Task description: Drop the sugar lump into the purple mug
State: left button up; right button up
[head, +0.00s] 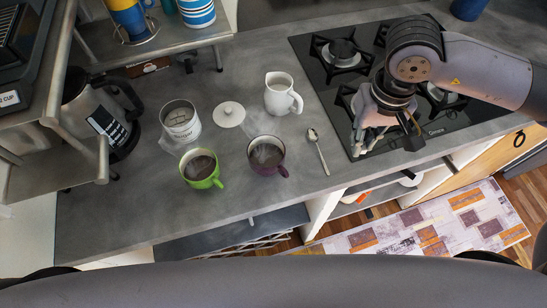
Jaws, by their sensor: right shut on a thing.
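The purple mug (267,156) stands upright on the grey counter with dark liquid and a wisp of steam in it. Its handle points to the lower right. My right gripper (362,145) is over the left edge of the black hob, to the right of the purple mug and apart from it. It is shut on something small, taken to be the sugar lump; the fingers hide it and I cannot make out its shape. My left gripper is not in view.
A green mug (201,168) with dark liquid stands left of the purple mug. A spoon (318,150) lies between purple mug and hob. A white jug (282,94), a white lid (229,114), an open canister (180,122) and a steel kettle (98,108) stand behind. A shelf (160,45) overhangs the back.

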aim_at(270, 163)
jog(key=l+u, duration=0.1)
jog(key=u, duration=1.3)
jog(key=k+l+u, duration=0.1)
jog(key=k+l, duration=0.2)
jog(key=l, duration=0.15)
jog(key=k+l+u, duration=0.15)
jog(key=k+l, duration=0.15)
jog(key=l, duration=0.15)
